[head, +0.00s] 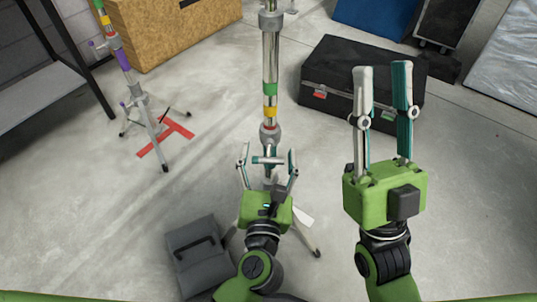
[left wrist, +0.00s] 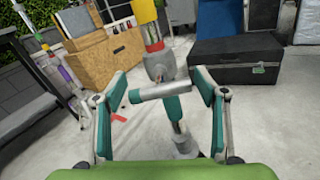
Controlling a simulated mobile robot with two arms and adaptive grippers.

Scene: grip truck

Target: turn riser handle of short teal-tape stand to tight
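A stand pole (head: 270,55) rises in the middle of the head view, with green and yellow bands and a teal section below its collar. The grey riser handle (head: 267,160) lies crosswise just under the collar; it also shows in the left wrist view (left wrist: 160,92). My left gripper (head: 268,157) is open, with one finger beside each end of the handle. I cannot tell whether either finger touches it. My right gripper (head: 383,68) is open and empty, fingers pointing up, to the right of the stand.
A second stand (head: 124,62) with a purple band is at the left, near red floor tape (head: 177,129). A black case (head: 345,70) is behind my right gripper. A wooden box (head: 170,35) is at the back. A grey toolbox (head: 197,255) is left of my left gripper.

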